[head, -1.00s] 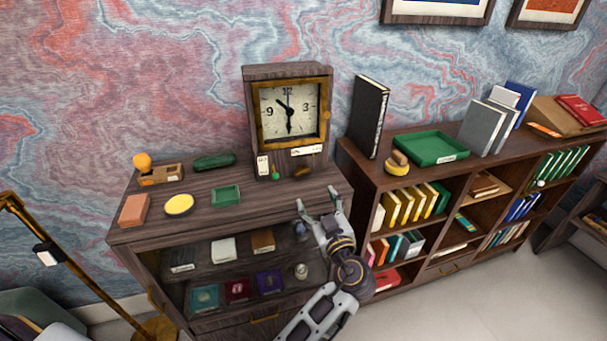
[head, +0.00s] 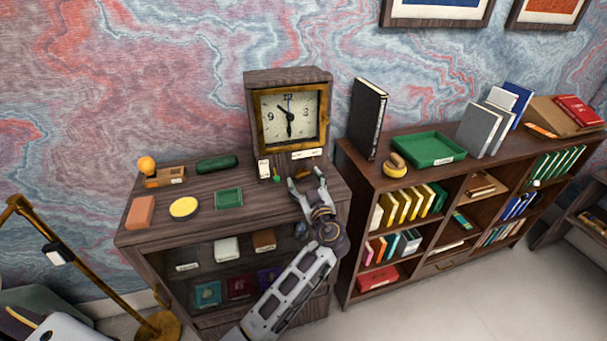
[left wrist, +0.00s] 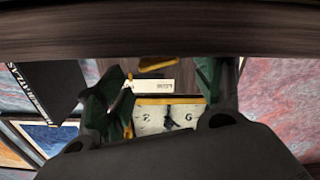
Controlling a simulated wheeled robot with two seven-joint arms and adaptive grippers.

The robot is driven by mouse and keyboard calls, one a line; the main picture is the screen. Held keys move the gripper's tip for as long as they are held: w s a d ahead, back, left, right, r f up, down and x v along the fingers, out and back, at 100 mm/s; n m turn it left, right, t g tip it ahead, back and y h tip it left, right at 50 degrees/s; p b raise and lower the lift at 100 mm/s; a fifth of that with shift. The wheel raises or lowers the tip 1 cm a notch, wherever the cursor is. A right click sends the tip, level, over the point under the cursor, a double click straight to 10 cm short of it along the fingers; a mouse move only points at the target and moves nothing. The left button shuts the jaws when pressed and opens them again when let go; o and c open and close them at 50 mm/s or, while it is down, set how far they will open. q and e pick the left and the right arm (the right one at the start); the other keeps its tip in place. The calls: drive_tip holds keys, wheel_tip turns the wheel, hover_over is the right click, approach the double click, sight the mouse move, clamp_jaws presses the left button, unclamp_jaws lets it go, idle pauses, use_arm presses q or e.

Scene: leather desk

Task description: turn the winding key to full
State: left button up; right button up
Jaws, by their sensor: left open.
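A wooden clock (head: 289,113) with a brass-framed dial stands at the back of the cabinet top. A small brass-brown piece that looks like the winding key (head: 303,174) is low on its front, under a white label (head: 306,154). In the left wrist view the dial (left wrist: 168,117) appears upside down, with the brass piece (left wrist: 158,64) beyond the label. My left gripper (head: 305,181) is open and empty, its fingertips just in front of the key and on either side of it. I cannot tell whether they touch it. My right gripper is not in view.
A bookshelf (head: 455,185) stands close on the right.

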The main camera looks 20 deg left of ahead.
sight(302, 174)
use_arm(q)
drive_tip(key=shift+p+x, duration=0.35)
drive_tip(key=shift+x, duration=1)
drive_tip(key=c, duration=1)
drive_tip(key=shift+f+m+b, duration=0.15)
drive_tip(key=shift+m+b, duration=0.45)
drive_tip(key=shift+b, duration=0.8)
drive_tip(key=shift+m+b, duration=0.7)
drive_tip(key=shift+b, duration=0.1)
drive_tip(key=shift+w+d+m+b, duration=0.1)
drive_tip(key=shift+m+b, duration=0.55)
drive_tip(key=shift+m, duration=1.35)
